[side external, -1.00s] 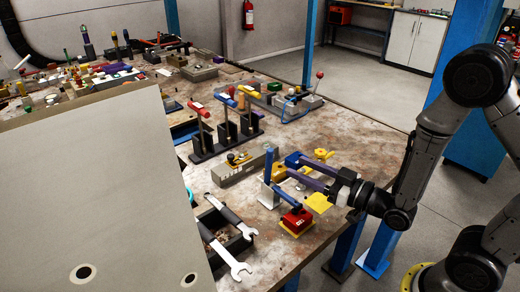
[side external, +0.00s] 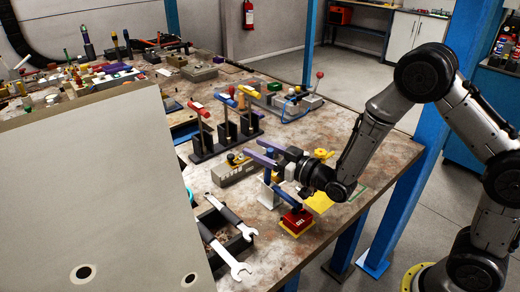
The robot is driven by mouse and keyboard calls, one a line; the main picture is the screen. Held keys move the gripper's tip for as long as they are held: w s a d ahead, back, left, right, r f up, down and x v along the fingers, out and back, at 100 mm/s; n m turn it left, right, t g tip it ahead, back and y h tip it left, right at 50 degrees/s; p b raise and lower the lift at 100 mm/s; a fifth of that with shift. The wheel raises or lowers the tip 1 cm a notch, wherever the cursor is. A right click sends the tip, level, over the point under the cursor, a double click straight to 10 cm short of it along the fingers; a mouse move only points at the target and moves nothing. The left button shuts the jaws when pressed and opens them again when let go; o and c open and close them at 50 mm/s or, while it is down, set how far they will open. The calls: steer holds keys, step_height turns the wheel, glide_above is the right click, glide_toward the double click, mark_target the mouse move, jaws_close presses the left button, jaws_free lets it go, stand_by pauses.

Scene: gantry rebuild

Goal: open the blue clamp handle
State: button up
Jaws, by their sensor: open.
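A blue upright handle (side external: 267,177) stands on a light base (side external: 268,197) near the table's front right; its upper part is largely hidden by my gripper. A second blue handle (side external: 284,198) slants down over a red block (side external: 297,219) on a yellow plate, just below and right of it. I cannot tell for sure which one is the clamp handle. My gripper (side external: 257,151) is open, its purple fingers pointing left at the top of the upright handle. Whether the fingers touch the handle is not clear.
A grey block (side external: 236,172) lies left of my gripper. A black rack (side external: 227,138) of T-handles stands behind. A black tray with wrenches (side external: 232,216) lies in front. A yellow piece (side external: 320,201) is at right. A large pale panel (side external: 95,190) blocks the front left.

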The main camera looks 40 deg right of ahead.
jaws_close()
stand_by(1.4)
